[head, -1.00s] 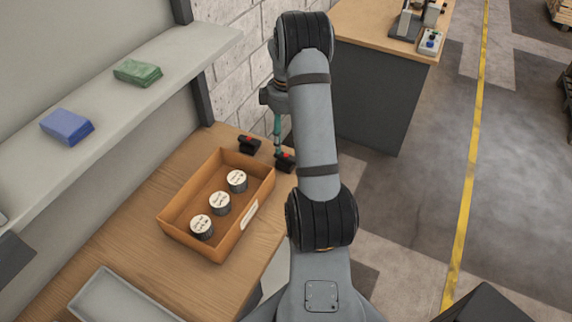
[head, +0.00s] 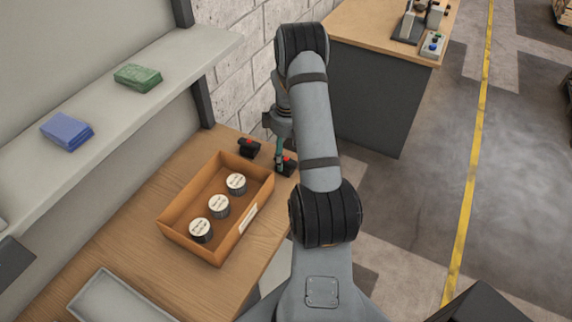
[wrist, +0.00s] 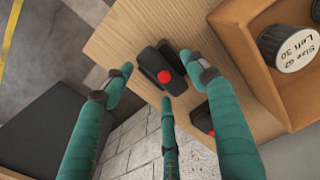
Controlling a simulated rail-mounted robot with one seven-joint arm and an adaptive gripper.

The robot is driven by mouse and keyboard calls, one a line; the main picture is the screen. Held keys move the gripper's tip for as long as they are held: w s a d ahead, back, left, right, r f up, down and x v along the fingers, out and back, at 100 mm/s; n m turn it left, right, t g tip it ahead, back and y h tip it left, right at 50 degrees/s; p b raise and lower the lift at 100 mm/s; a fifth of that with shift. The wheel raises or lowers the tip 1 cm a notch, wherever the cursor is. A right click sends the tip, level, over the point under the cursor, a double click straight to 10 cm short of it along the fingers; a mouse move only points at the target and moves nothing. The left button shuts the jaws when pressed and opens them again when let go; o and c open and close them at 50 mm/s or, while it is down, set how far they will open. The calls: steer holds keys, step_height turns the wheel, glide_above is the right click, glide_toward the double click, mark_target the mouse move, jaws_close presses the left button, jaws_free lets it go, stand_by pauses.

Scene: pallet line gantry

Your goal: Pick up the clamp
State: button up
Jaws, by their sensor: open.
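Two black clamps with red knobs sit on the wooden table. The nearer clamp (head: 288,169) is by the table's right edge; in the wrist view this clamp (wrist: 150,65) lies between the teal fingertips. The other clamp (head: 249,148) stands to its left, close to the wall, and is partly hidden behind a finger in the wrist view (wrist: 202,117). My gripper (head: 279,163) has three teal fingers and points down at the nearer clamp. In the wrist view my gripper (wrist: 161,79) is open, with fingers spread around the clamp; contact cannot be told.
An orange box (head: 190,248) holding three labelled round tins (head: 219,206) stands close to the clamps. A shelf (head: 105,112) above carries a green pack (head: 138,77) and a blue pack (head: 67,131). A grey tray (head: 118,297) is at the front. The table's right edge is near.

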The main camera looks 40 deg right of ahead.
steer(key=shift+f+b, duration=0.3)
steer(key=shift+c, duration=1.4)
steer(key=c, duration=1.1)
jaws_close()
